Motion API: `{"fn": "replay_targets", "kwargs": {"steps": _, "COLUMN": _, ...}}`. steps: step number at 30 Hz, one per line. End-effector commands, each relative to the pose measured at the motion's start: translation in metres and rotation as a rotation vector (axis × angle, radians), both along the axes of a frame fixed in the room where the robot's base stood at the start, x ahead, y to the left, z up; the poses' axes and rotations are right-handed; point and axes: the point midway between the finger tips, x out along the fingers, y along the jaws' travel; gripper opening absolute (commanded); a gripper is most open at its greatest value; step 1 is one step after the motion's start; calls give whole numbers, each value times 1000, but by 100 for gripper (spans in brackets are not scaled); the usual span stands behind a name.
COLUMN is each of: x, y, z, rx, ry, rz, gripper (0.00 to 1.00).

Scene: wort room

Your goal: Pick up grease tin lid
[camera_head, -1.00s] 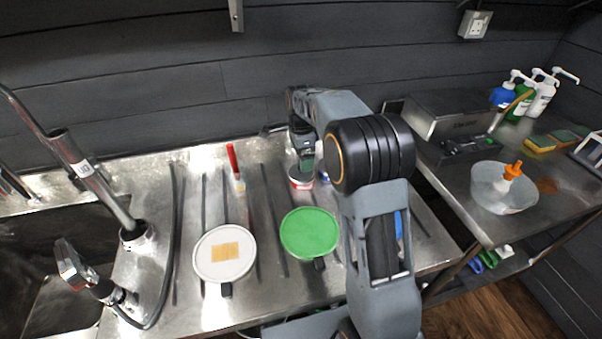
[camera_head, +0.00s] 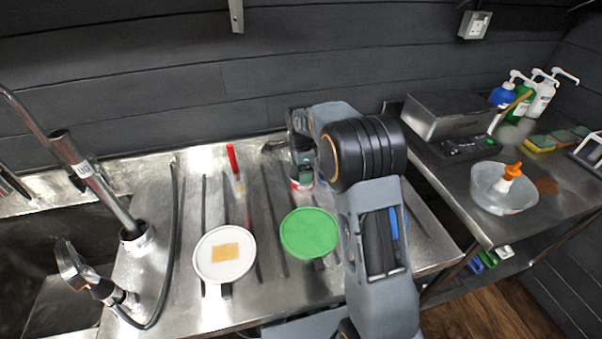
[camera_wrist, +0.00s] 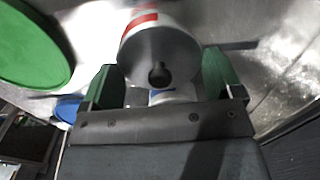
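A small tin with a red and white band (camera_head: 301,182) stands at the back of the steel counter. In the wrist view, a grey round metal top with a black knob (camera_wrist: 158,50), likely the grease tin lid, faces me and also shows red and white at its edge. My gripper (camera_wrist: 162,80) has its two green fingers wide apart, one on each side of this top. I cannot tell whether the fingers touch it. In the head view my gripper (camera_head: 301,160) is just above the tin, partly hidden by my arm.
A white round lid (camera_head: 224,274) and a green round lid (camera_head: 309,251) lie nearer on the counter. A red-topped tool (camera_head: 233,160) is left of the tin. A sink tap (camera_head: 95,190) is at left; a clear bowl (camera_head: 503,200) is on the right table.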

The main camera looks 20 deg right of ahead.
Motion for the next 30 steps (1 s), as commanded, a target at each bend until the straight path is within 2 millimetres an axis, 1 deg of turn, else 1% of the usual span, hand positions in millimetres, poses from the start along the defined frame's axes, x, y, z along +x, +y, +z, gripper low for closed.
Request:
{"fn": "replay_targets", "kwargs": {"steps": 1, "x": 0, "y": 0, "z": 0, "rx": 0, "ry": 0, "rz": 0, "gripper": 79}}
{"fn": "replay_targets", "kwargs": {"steps": 6, "x": 0, "y": 0, "z": 0, "rx": 0, "ry": 0, "rz": 0, "gripper": 63}}
{"fn": "replay_targets", "kwargs": {"steps": 7, "x": 0, "y": 0, "z": 0, "rx": 0, "ry": -1, "rz": 0, "gripper": 62}}
{"fn": "replay_targets", "kwargs": {"steps": 8, "x": 0, "y": 0, "z": 0, "rx": 0, "ry": -1, "rz": 0, "gripper": 58}}
{"fn": "replay_targets", "kwargs": {"steps": 14, "x": 0, "y": 0, "z": 1, "rx": 0, "ry": -1, "rz": 0, "gripper": 58}}
{"fn": "replay_targets", "kwargs": {"steps": 17, "x": 1, "y": 0, "z": 5, "rx": 0, "ry": -3, "rz": 0, "gripper": 58}}
{"fn": "replay_targets", "kwargs": {"steps": 20, "x": 1, "y": 0, "z": 14, "rx": 0, "ry": -3, "rz": 0, "gripper": 58}}
{"fn": "replay_targets", "kwargs": {"steps": 24, "x": 1, "y": 0, "z": 34, "rx": 0, "ry": -5, "rz": 0, "gripper": 58}}
{"fn": "replay_targets", "kwargs": {"steps": 26, "x": -9, "y": 0, "z": 43, "rx": 0, "ry": -4, "rz": 0, "gripper": 58}}
{"fn": "replay_targets", "kwargs": {"steps": 30, "x": -30, "y": 1, "z": 68, "rx": 0, "ry": -5, "rz": 0, "gripper": 58}}
